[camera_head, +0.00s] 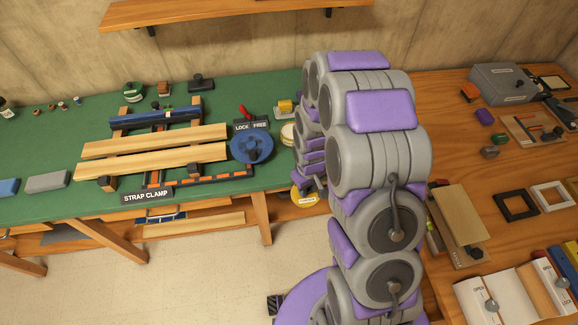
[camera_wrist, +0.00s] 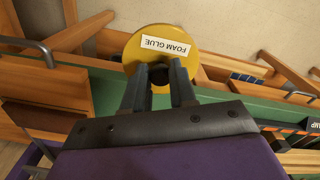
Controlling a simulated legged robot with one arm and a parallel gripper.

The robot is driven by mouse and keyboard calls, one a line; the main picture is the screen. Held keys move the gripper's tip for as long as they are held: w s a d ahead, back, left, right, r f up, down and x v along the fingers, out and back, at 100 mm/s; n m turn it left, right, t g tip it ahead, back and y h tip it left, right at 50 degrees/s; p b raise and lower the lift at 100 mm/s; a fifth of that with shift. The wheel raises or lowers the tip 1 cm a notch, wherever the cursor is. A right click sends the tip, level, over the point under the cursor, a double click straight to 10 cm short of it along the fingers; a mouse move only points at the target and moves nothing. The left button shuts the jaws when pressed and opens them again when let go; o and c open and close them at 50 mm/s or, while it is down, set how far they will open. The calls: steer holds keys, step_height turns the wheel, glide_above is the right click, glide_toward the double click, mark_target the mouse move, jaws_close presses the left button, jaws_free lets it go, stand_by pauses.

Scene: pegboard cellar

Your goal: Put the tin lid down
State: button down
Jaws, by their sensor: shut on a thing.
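The tin lid (camera_wrist: 205,69) is a round yellow disc with a white "FOAM GLUE" label and a dark knob at its middle. In the wrist view my gripper (camera_wrist: 160,82) is shut on it by the knob, with one finger on each side. In the head view the lid (camera_head: 304,197) shows partly behind my arm, in front of the green bench's front edge. A round, pale-topped tin (camera_head: 288,133) stands on the green bench, partly hidden by my arm.
The green bench (camera_head: 55,145) holds a strap clamp with boards (camera_head: 150,148), a blue knob (camera_head: 252,148) and a yellow block (camera_head: 285,106). A wooden bench (camera_head: 445,115) at right carries frames, a grey box (camera_head: 503,84) and tools.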

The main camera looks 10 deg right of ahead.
steer(key=w, duration=0.5)
steer(key=w+f+b, duration=0.1)
steer(key=w, duration=0.8)
steer(key=shift+w+d+f+b, duration=0.2)
steer(key=shift+w+f+b, duration=0.1)
steer(key=shift+w+b, duration=0.1)
steer(key=shift+f+b, duration=0.45)
steer(key=shift+f, duration=1.3)
steer(key=shift+r, duration=0.1)
steer(key=c, duration=0.9)
jaws_free()
